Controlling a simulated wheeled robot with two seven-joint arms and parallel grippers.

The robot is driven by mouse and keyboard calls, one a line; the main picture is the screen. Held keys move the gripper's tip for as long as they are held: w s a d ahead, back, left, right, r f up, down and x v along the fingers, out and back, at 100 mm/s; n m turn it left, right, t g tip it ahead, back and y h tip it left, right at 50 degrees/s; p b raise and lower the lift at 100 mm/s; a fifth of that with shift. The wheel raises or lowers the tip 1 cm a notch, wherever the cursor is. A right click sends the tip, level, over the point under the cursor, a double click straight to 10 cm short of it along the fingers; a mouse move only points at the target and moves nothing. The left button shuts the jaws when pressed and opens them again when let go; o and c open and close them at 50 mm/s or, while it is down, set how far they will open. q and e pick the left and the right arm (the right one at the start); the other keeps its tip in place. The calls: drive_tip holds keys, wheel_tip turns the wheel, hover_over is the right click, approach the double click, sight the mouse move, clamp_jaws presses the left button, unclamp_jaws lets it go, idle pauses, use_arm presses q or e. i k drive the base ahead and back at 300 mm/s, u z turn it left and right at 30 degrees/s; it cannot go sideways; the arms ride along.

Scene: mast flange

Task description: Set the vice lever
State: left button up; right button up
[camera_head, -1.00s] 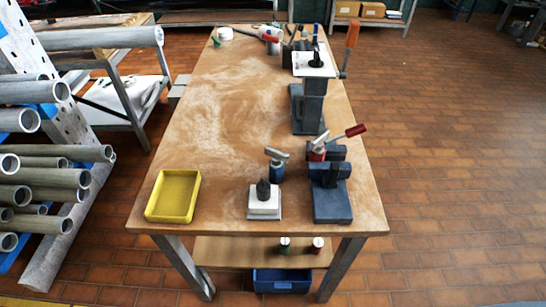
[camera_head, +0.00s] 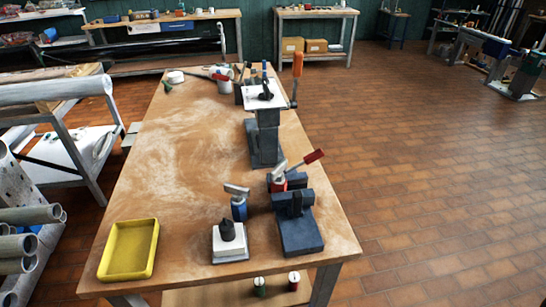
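A dark blue-grey vice (camera_head: 300,232) stands at the front right of the wooden workbench (camera_head: 185,180). A lever with a red handle (camera_head: 313,156) shows just behind the vice jaws, tilted up to the right. I cannot tell whether it is joined to the vice. Farther back, a dark post (camera_head: 265,140) carries a white plate (camera_head: 268,95). A lever with an orange handle (camera_head: 297,64) points upward at the plate's right side. Neither of my grippers is in view.
A yellow tray (camera_head: 128,250) lies at the bench's front left. A white block with a dark knob (camera_head: 229,240) and a blue-bodied tool (camera_head: 239,208) stand left of the vice. Pipes (camera_head: 30,215) lie on racks at left. The tiled floor (camera_head: 430,190) at right is clear.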

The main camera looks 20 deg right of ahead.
sight(309, 158)
drive_tip(key=u, duration=0.9)
drive_tip(key=k, duration=1.15)
drive_tip(key=z, duration=1.3)
drive_tip(key=i, duration=0.5)
drive_tip(key=z, duration=0.05)
